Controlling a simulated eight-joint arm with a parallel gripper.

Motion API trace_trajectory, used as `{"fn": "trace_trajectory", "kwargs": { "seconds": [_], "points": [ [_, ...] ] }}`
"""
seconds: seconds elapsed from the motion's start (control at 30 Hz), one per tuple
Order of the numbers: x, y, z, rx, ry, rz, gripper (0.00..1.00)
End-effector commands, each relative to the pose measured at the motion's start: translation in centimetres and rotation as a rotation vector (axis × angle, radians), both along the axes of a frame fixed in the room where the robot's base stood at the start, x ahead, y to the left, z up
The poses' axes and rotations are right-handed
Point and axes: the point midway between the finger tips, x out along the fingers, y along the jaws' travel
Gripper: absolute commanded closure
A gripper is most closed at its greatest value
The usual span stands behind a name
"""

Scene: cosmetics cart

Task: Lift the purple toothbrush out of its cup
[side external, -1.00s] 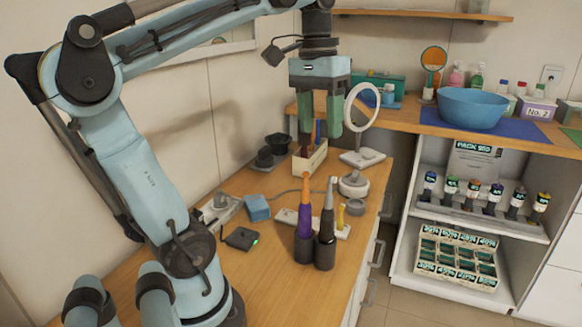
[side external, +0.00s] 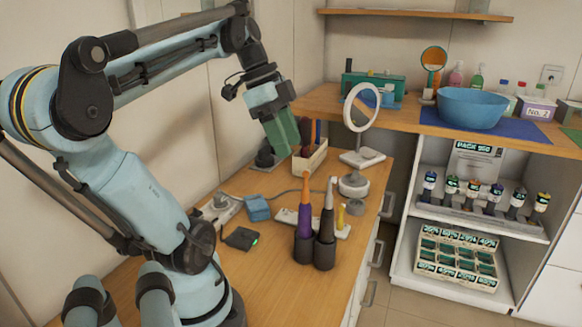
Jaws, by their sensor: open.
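The purple toothbrush (side external: 305,219) stands upright in a dark cup (side external: 304,248) near the front of the wooden counter. Its upper part is orange. A black toothbrush (side external: 327,222) stands in a second dark cup (side external: 325,253) right beside it. My gripper (side external: 283,150), with green fingers, is open above the counter, behind and above the purple toothbrush and well apart from it. It is tilted and seen partly edge-on, so the gap between the fingers is hidden.
A cream box (side external: 312,160) with upright brushes stands close behind my gripper. A round mirror (side external: 361,108) on a stand is to the right. A blue block (side external: 257,208) and a small black box (side external: 241,239) lie left of the cups. The counter's front is clear.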

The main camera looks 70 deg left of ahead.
Motion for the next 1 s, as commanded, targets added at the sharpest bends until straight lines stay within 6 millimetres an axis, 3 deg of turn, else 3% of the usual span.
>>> {"fn": "trace_trajectory", "kwargs": {
  "seconds": [0.4, 0.77, 1.0],
  "points": [
    [1.5, -1.3, -5.1, 0.0, 0.001, -0.003, 0.46],
    [2.1, -2.0, -7.4, 0.0, 0.001, 0.0, 0.46],
    [2.5, -3.2, -10.3, 0.001, 0.001, -0.002, 0.46]
  ]
}}
